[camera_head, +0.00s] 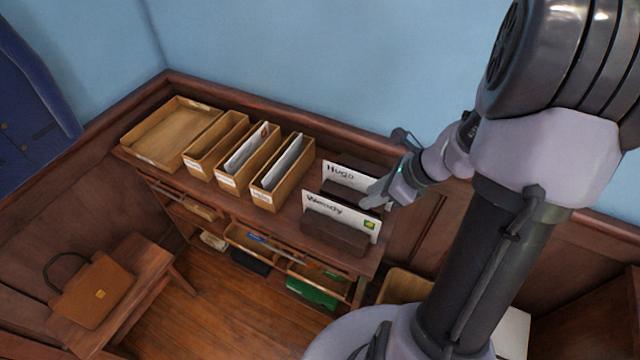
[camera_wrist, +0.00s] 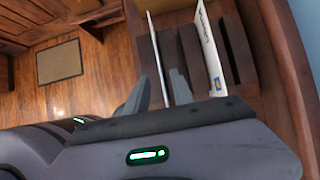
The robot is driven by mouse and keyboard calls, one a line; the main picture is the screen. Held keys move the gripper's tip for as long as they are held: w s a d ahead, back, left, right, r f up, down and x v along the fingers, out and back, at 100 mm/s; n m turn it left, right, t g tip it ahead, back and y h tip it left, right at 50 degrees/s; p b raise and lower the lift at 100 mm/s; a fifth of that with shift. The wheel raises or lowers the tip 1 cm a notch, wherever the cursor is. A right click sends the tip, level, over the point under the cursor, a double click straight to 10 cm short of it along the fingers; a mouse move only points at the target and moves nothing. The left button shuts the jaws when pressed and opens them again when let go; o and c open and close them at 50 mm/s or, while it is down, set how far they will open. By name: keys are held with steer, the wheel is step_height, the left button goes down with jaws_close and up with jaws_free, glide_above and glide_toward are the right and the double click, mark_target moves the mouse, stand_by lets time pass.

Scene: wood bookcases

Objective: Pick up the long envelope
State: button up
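Two white envelopes stand on edge in dark wooden holders at the right end of the desk top. The rear one reads "Hugo" (camera_head: 340,174); the front one reads "Wendy" (camera_head: 325,208) and has a green and yellow stamp. My gripper (camera_head: 370,194) is at the right end of the Hugo envelope and hides part of it. In the wrist view my gripper (camera_wrist: 160,82) is open, its fingers apart on either side of one envelope's thin white edge (camera_wrist: 153,45). The stamped envelope (camera_wrist: 208,50) is to the right, outside the fingers. I cannot tell which is longer.
Wooden file boxes (camera_head: 264,198) with papers and a shallow tray (camera_head: 150,150) stand left of the envelopes. The holder (camera_head: 335,236) is close below my gripper. A wall is behind the desk.

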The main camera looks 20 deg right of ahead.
mark_target(340, 212)
steer(key=b+x, duration=0.6)
steer(key=x, duration=0.7)
steer(key=shift+a+f, duration=0.25)
steer(key=shift+f, duration=0.1)
steer(key=shift+r, duration=0.1)
steer(key=shift+c, duration=0.4)
jaws_close()
